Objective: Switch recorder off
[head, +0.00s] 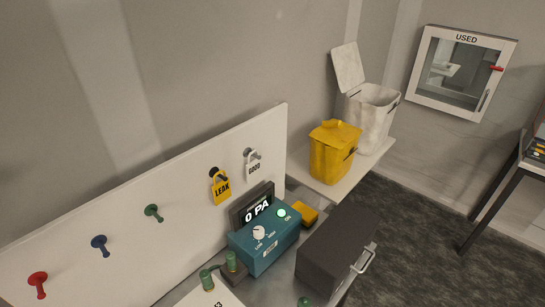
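A teal box (264,248) stands on the bench and is the likely recorder, though I cannot read a name on it. Its top has a white knob (259,232) with low and high markings. A round green light or button (281,213) on it is lit. A dark display (257,209) behind it reads "0 PA". Neither of my grippers is in view.
A dark grey box with a handle (340,249) and a yellow block (305,214) sit beside the teal box. Coloured pegs and LEAK (221,189) and GOOD tags hang on the white board. Yellow (333,155) and white bins (374,116) stand behind.

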